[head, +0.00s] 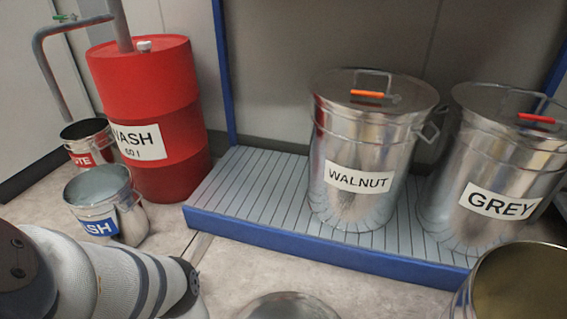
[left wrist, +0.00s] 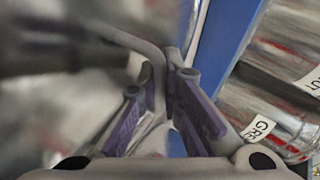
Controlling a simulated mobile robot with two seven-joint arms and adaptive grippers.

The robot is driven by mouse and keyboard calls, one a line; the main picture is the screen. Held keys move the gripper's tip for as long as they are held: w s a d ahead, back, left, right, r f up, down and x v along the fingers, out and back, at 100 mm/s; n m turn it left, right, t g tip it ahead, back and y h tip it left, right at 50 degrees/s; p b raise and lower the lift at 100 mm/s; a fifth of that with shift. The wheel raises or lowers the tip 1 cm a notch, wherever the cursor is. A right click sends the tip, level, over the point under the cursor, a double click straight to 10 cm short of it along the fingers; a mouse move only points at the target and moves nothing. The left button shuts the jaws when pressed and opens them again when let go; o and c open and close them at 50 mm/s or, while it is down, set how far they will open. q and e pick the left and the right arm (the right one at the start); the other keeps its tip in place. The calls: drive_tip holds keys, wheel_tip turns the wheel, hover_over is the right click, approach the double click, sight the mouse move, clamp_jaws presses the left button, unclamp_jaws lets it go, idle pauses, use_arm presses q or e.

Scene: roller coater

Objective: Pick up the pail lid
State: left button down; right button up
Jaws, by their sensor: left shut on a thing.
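In the left wrist view my left gripper (left wrist: 165,90) is shut on a thin grey bent bar (left wrist: 135,42), which looks like the handle of the pail lid. A large blurred grey metallic surface (left wrist: 50,110) fills the left of that view; it looks like the lid, but its rim is not clear. In the head view a round shiny metal disc (head: 290,308) shows at the bottom edge, mostly cut off; I cannot tell whether it is the same lid. My left gripper is not visible in the head view. My right gripper is in neither view.
Lidded pails marked WALNUT (head: 357,205) and GREY (head: 490,225) stand on a blue-edged slatted platform (head: 250,190). An open pail (head: 520,285) is at the bottom right. A red drum (head: 150,90) and small buckets (head: 108,212) stand at left. Some floor before the platform is clear.

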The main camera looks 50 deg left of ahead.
use_arm(q)
wheel_tip(320, 180, up, 3)
drive_tip(key=shift+w+f+p, duration=0.15)
drive_tip(key=shift+p, duration=0.45)
drive_tip(key=a+p+v, duration=0.2)
drive_tip(key=p+v, duration=0.5)
drive_tip(key=v, duration=1)
drive_tip(key=shift+r, duration=0.25)
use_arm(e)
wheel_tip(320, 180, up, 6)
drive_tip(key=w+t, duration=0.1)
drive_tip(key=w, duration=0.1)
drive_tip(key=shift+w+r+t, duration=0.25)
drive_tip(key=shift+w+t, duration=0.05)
